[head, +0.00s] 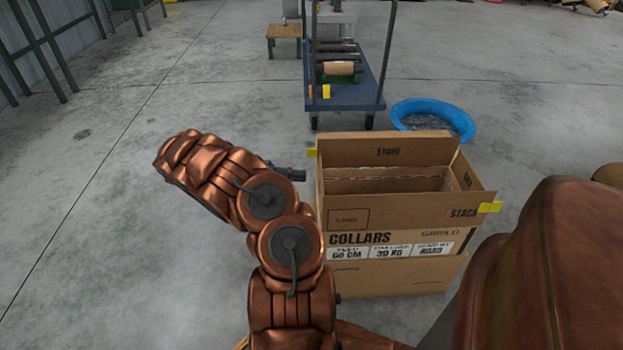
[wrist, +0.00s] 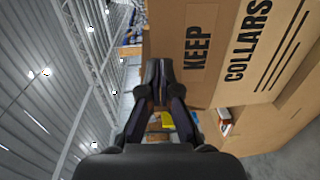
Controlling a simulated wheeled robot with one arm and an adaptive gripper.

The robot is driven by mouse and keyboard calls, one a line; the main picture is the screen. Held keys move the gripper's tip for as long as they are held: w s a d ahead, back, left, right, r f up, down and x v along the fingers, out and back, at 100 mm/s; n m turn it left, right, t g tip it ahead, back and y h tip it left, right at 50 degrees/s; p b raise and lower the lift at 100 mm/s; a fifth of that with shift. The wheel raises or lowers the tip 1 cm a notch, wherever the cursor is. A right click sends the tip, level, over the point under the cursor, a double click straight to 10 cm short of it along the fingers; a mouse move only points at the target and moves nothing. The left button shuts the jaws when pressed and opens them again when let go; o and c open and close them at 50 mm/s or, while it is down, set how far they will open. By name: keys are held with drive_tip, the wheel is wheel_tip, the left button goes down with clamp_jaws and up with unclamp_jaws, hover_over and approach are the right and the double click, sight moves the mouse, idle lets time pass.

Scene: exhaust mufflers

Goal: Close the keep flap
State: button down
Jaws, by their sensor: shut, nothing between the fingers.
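The cardboard box (head: 400,275), marked COLLARS, stands on the floor right of my arm with its top open. In the wrist view, the keep flap (wrist: 197,72) bears the word KEEP and stands up above the box's COLLARS wall (wrist: 250,75). I cannot clearly make out the keep flap in the head view.
A blue trolley (head: 345,95) stands behind the box. A round blue tub (head: 432,112) is on the floor at the back right of the box. Yellow tabs (head: 490,207) stick out from the flaps. The grey floor (head: 100,190) on the left is clear.

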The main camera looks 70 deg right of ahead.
sight(321, 176)
drive_tip(key=shift+b+x, duration=0.45)
drive_tip(key=shift+x, duration=1.6)
drive_tip(key=shift+s+r, duration=0.1)
